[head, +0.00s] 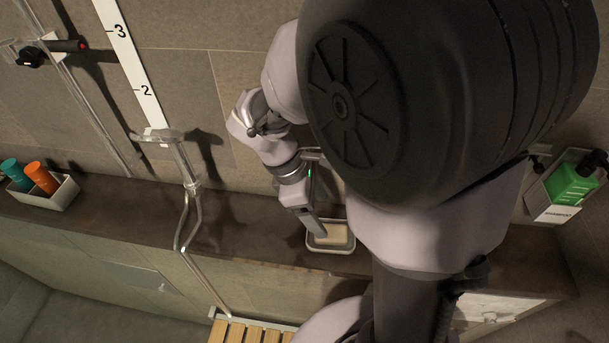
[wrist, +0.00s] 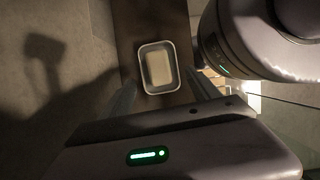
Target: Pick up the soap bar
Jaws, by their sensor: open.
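A pale cream soap bar (wrist: 158,68) lies in a small white-rimmed dish (wrist: 143,83) in the wrist view. In the head view the dish (head: 331,248) sits on the brown ledge, with the soap bar (head: 334,233) partly visible in it. My gripper (wrist: 160,92) is open and empty, with one finger to each side of the dish's near end in the wrist view. In the head view my gripper (head: 318,232) is at the dish, its far finger partly hidden by my arm. I cannot tell how high the fingertips are above the soap.
A white box (head: 50,196) with orange and teal bottles stands far left. A green bottle (head: 571,180) sits in a wall holder at right. A slatted wooden seat (head: 250,332) is below.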

